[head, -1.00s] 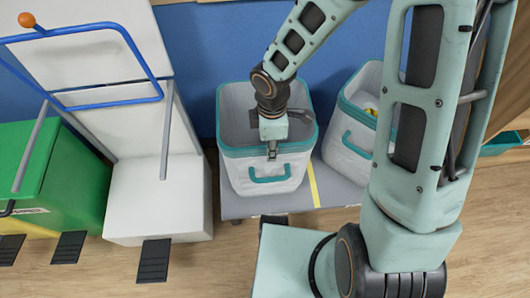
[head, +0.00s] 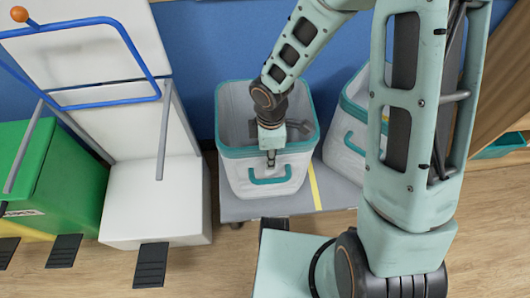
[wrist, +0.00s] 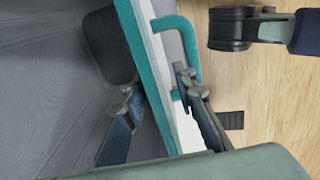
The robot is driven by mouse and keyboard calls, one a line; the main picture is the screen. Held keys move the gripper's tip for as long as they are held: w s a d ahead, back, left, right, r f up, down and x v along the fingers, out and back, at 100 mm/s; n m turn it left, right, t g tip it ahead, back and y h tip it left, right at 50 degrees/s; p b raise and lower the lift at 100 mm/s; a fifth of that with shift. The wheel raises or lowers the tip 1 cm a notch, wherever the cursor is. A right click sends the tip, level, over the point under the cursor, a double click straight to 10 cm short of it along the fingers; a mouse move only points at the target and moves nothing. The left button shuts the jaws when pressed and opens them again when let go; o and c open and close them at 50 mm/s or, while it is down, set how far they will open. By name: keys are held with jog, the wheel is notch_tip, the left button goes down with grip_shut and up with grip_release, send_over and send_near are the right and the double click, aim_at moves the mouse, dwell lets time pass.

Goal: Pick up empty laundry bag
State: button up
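The empty laundry bag (head: 232,172) is a white, open-topped bag with a teal rim and teal handle. It stands upright on the left of a low grey platform, and its grey inside looks bare. My gripper (head: 270,158) is at its front rim, above the front handle. In the wrist view, the gripper (wrist: 156,92) is open and straddles the bag's wall (wrist: 152,75). One finger is inside the bag and one outside, beside the teal handle (wrist: 190,45). Gaps show between the fingers and the wall.
A second, similar laundry bag (head: 342,140) stands close on the right, partly hidden by my arm. The grey platform (head: 330,192) has a yellow stripe between the bags. A white pedal bin (head: 155,205) and a green bin (head: 70,185) stand left. A blue wall is behind.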

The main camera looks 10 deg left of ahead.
grip_shut()
dwell(0.6)
